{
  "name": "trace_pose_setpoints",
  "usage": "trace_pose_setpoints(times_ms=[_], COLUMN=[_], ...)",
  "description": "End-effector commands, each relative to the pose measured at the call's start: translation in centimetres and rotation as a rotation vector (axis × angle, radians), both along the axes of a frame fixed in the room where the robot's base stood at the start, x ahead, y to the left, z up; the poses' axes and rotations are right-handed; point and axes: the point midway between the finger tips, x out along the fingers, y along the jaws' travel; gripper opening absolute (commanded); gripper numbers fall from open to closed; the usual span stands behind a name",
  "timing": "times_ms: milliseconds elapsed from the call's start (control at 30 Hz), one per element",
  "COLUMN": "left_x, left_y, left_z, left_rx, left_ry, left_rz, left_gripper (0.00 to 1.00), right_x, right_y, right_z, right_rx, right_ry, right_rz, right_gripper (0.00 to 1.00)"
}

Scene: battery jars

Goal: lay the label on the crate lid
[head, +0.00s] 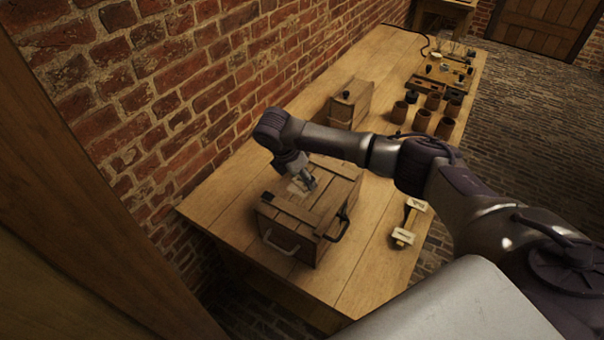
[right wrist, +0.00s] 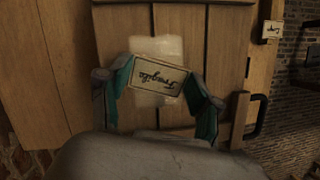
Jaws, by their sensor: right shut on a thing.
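The wooden crate (head: 290,240) stands on the near part of the bench with its plank lid (head: 335,187) on top. The lid (right wrist: 215,40) fills much of the right wrist view and has a pale rectangular patch (right wrist: 158,47). My right gripper (head: 308,184) is over the lid. In the right wrist view my right gripper (right wrist: 160,88) is shut on the cream label (right wrist: 158,77), marked "Fragile", with its teal fingers at the label's two ends. The label overlaps the pale patch in view; whether it touches the lid I cannot tell. My left gripper is not in view.
A smaller wooden box (head: 350,104), several brown jars (head: 422,121) and tools stand farther along the bench (head: 375,262). A brick wall borders the left side. Dark handles (head: 281,244) stick out from the crate.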

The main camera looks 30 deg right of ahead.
Motion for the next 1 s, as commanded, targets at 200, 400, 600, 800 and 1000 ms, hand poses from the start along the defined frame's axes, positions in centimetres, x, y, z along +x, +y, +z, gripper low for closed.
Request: trace_pose_setpoints(times_ms=[200,400,600,800,1000], left_x=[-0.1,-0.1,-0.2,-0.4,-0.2], left_y=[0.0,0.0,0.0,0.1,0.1], left_z=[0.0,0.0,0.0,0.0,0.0], left_rx=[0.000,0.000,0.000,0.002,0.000], left_ry=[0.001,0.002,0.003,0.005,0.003], left_rz=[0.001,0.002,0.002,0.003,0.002], left_gripper=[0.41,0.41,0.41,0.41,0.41], right_x=[0.0,0.0,0.0,0.0,0.0], right_y=[0.0,0.0,0.0,0.3,1.5], right_z=[0.0,0.0,0.0,0.7,4.0], right_rx=[0.000,0.000,0.000,0.001,0.003], right_ry=[0.000,0.000,0.000,-0.002,-0.004], right_rz=[0.000,0.000,0.000,0.001,0.002], right_gripper=[0.65,0.93,0.93,0.93,0.93])
